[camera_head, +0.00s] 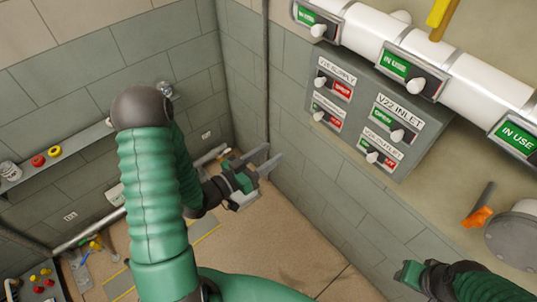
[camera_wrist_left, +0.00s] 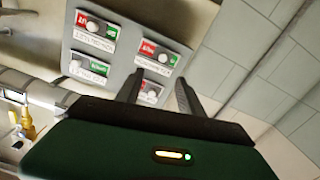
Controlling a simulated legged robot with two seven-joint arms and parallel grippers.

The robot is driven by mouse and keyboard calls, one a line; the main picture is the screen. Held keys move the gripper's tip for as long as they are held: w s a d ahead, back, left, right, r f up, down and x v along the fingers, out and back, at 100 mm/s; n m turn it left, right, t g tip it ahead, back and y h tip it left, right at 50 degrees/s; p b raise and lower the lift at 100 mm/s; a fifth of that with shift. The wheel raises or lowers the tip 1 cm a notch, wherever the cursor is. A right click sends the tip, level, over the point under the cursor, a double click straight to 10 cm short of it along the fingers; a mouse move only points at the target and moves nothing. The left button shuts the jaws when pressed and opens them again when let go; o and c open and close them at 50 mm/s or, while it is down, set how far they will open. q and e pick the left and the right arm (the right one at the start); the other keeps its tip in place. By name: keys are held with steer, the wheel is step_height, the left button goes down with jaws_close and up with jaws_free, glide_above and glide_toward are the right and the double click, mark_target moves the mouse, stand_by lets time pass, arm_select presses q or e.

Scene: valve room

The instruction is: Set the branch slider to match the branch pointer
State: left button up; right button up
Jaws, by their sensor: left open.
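No readable label says "branch". My left gripper (camera_head: 270,158) is open and empty, left of and below the grey slider panel. In the left wrist view its fingers (camera_wrist_left: 158,92) overlap the panel's lower edge. My right gripper (camera_head: 410,274) is partly visible at lower right.
The grey panel (camera_head: 350,125) holds several red and green sliders with white knobs, with labels including "V22 INLET" (camera_head: 400,112). An orange-handled tool (camera_head: 478,216) and a grey round flange (camera_head: 513,240) are at right. A shelf (camera_head: 75,150) runs along the left wall.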

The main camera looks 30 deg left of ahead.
stand_by(0.5)
arm_select(q)
steer(key=p+v, duration=0.1)
steer(key=v, duration=1.5)
steer(key=shift+s+a, duration=0.2)
steer(key=shift+s, duration=0.15)
steer(key=shift+f, duration=0.1)
